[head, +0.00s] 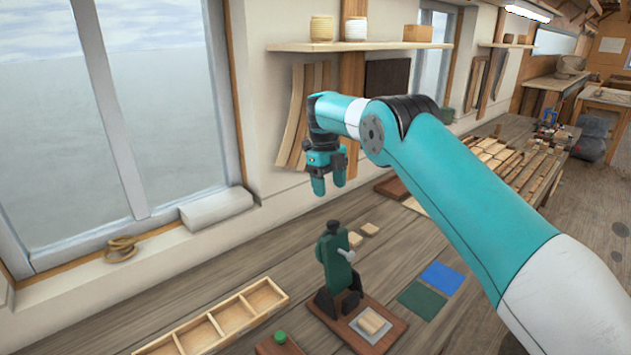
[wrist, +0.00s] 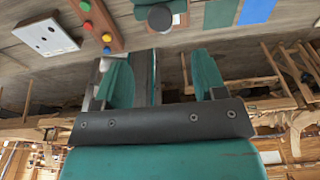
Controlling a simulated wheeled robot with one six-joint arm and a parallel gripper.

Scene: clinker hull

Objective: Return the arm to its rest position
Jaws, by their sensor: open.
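My gripper (head: 329,185) hangs at the end of my teal and white arm in the head view, with its fingers pointing down above the bench. In the wrist view my gripper (wrist: 160,82) shows two teal fingers spread apart with nothing between them. It is open and empty. It is raised clear of the dark green press-like device (head: 334,262) standing on a brown wooden base below. A small wooden block (head: 371,323) sits on a light plate on that base.
A divided wooden tray (head: 202,330) lies at the front left. A green mat (head: 422,300) and a blue mat (head: 442,277) lie right of the device. A wall shelf (head: 360,47) with jars is behind my arm. Many wooden pieces (head: 500,160) cover the bench farther right.

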